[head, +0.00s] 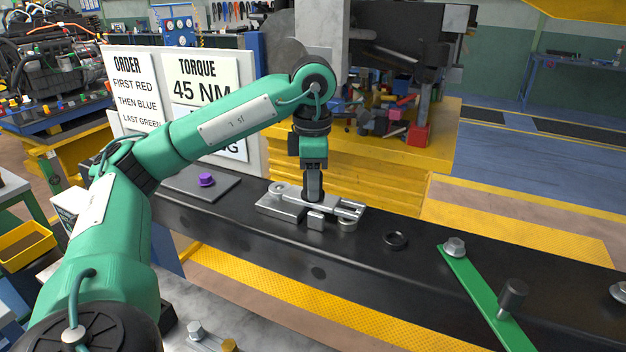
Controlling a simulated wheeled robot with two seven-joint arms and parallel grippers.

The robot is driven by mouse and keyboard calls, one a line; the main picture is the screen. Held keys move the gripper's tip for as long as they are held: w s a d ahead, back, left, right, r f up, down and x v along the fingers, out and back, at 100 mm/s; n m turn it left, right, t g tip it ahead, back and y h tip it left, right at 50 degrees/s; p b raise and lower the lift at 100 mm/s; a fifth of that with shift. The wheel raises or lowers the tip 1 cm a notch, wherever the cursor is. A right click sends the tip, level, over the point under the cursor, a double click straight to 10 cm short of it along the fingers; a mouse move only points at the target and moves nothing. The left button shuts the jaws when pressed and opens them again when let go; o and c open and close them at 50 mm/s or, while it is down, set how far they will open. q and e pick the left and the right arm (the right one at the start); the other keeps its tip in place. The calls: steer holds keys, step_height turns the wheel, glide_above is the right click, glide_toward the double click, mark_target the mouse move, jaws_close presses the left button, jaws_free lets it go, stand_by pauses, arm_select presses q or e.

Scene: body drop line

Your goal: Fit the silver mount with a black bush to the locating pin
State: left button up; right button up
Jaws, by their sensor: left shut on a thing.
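My left gripper (314,201) points straight down over the black beam and is shut on a silver mount (341,206). The mount is a flat metal piece with a round boss at its left end and a slotted right end. It lies roughly level, close over the beam top; I cannot tell whether it touches. A silver block (275,207) shows under its left part. No black bush can be made out on the mount, and the gripper covers its middle. I cannot make out the locating pin. My right gripper is not in view.
The black beam (362,252) crosses the view. Farther right is a green bar (478,290) with a silver bolt (454,247) and a black knob (512,296). A purple knob (206,180) stands on a dark plate to the left.

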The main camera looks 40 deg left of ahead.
arm_select(q)
steer(key=shift+f+b, duration=0.7)
steer(key=shift+f, duration=0.1)
steer(key=o, duration=1.3)
steer(key=shift+r, duration=0.1)
step_height(320, 180, up, 14)
steer(key=p, duration=0.5)
